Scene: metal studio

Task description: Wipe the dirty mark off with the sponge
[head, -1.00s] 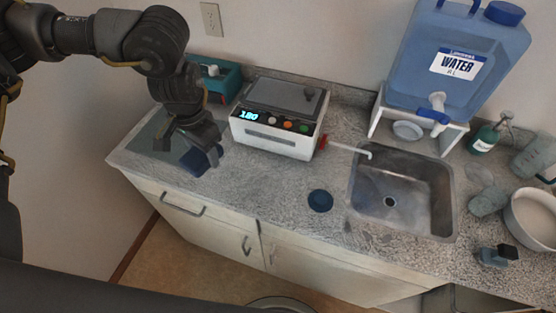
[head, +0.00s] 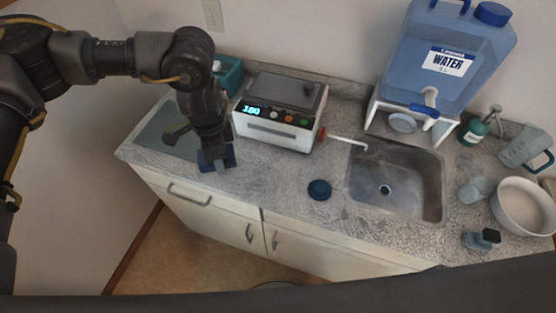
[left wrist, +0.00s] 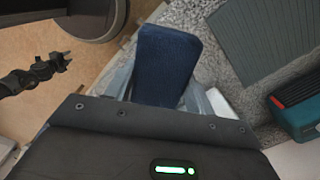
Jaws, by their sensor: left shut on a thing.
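My left gripper (head: 213,150) is shut on a dark blue sponge (head: 217,163) over the left part of the counter, beside the grey-green ribbed mat (head: 152,136). In the left wrist view the sponge (left wrist: 165,65) sticks out between the fingers; its contact with the counter cannot be told. No dirty mark is clearly seen elsewhere. What looks like my right gripper (left wrist: 62,60) shows at the left of the left wrist view, its fingers unclear.
A white device with a lit display (head: 276,122) stands right of the gripper, with a teal box (head: 229,76) behind. A round dark blue object (head: 319,190) lies before the sink (head: 396,184). A water jug (head: 455,60), green bottle (head: 473,132) and white bowl (head: 521,207) are at right.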

